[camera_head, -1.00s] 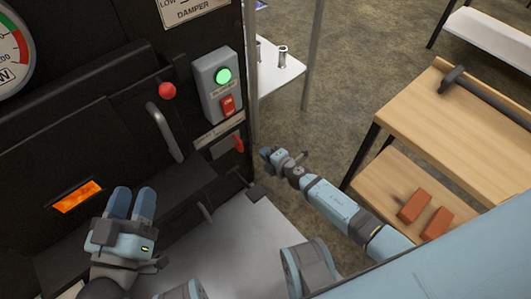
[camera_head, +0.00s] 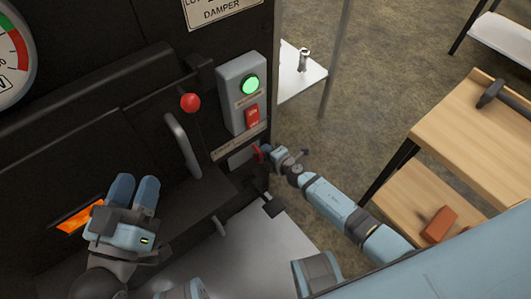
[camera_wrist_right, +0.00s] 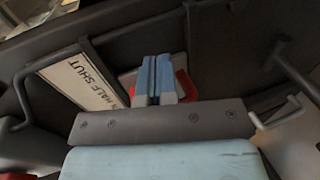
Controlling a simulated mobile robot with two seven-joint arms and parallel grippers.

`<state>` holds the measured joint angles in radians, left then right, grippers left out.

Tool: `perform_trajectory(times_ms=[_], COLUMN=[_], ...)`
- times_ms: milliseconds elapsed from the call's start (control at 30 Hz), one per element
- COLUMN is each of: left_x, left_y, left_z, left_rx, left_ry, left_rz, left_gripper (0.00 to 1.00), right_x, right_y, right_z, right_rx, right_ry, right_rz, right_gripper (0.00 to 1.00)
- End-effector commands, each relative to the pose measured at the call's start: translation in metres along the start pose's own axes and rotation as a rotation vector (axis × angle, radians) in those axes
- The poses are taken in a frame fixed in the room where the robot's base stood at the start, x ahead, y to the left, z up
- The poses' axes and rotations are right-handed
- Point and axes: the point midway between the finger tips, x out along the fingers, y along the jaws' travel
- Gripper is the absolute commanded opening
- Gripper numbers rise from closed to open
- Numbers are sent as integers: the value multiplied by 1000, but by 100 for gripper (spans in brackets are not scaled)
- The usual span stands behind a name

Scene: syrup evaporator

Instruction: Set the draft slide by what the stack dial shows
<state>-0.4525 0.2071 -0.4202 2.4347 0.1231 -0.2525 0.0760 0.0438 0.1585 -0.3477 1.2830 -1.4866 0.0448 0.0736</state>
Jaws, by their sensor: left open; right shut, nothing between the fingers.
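The draft slide is a small grey plate (camera_head: 241,157) with a red tab (camera_head: 257,153), low on the black evaporator front under a label strip. My right gripper (camera_head: 272,153) is shut and empty, right at the red tab. In the right wrist view its fingers (camera_wrist_right: 157,78) are together, with red (camera_wrist_right: 187,85) showing behind them; I cannot tell whether they touch it. The dial (camera_head: 14,52) is cut off at the left edge; green and red bands show, but no needle. My left gripper (camera_head: 135,187) is open and empty before the glowing window (camera_head: 80,217).
A switch box (camera_head: 242,92) with a lit green button and red switch is above the slide. A red-knobbed lever (camera_head: 190,103) and curved handle (camera_head: 183,147) stand left of it. A wooden bench (camera_head: 470,135) with a brick (camera_head: 438,224) on its lower shelf is at right.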

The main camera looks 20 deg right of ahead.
Motion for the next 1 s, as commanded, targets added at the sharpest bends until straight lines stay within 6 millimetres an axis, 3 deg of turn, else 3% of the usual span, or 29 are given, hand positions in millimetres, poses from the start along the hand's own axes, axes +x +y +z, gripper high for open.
perform_trajectory(times_ms=[333,1000], left_x=[0,2], left_y=[2,2], left_z=[-5,-5], left_rx=[-4,-3], left_ry=[12,7], left_rz=[2,1], left_gripper=[43,43], right_x=[0,0], right_y=[0,0], right_z=[-2,-33], right_rx=[0,0], right_ry=[0,1], right_rz=[0,0], right_gripper=[0,0])
